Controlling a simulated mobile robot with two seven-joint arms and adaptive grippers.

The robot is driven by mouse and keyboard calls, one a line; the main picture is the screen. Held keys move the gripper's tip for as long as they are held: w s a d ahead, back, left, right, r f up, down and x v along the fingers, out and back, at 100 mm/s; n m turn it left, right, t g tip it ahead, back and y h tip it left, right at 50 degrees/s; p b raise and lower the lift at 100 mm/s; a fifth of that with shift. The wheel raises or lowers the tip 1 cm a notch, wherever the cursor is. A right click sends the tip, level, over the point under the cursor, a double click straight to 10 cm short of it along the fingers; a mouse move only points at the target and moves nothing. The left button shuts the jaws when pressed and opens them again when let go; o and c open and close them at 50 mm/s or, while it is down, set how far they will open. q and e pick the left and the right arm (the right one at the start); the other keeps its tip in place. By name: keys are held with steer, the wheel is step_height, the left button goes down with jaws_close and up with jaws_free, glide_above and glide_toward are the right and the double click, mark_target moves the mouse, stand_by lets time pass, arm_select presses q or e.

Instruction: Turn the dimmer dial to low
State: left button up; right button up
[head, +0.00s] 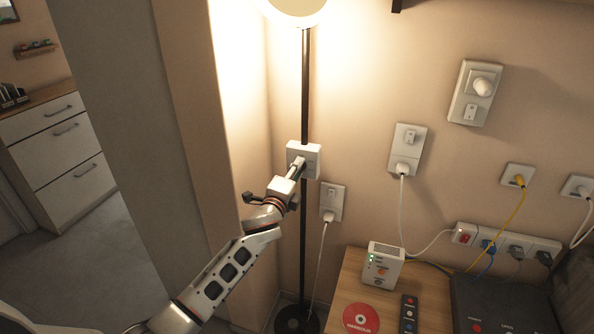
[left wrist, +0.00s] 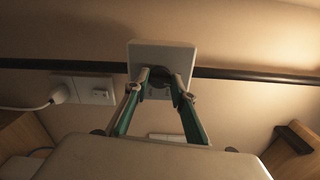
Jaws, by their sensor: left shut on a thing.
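A white square dimmer box (head: 305,153) is mounted on the black pole of a lit floor lamp (head: 306,80). My left gripper (head: 297,165) reaches up to the front of this box. In the left wrist view the white box (left wrist: 179,55) fills the upper middle, and my left gripper (left wrist: 160,84) has its two fingers closed on a dark round dial (left wrist: 160,77) on its face. The fingers cover most of the dial, so its setting cannot be read. The lamp's shade (head: 297,8) glows brightly at the top. My right gripper is not in view.
Wall plates and sockets are to the right, one with a round white knob (head: 483,87). A white cable hangs from a socket (head: 331,203) close beside the pole. A wooden table (head: 345,290) below bears a white router (head: 382,266), red disc and remote.

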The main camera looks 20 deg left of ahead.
arm_select(q)
steer(key=shift+n, duration=0.8)
steer(key=o, duration=1.1)
steer(key=s, duration=1.2)
steer(key=shift+a, duration=0.2)
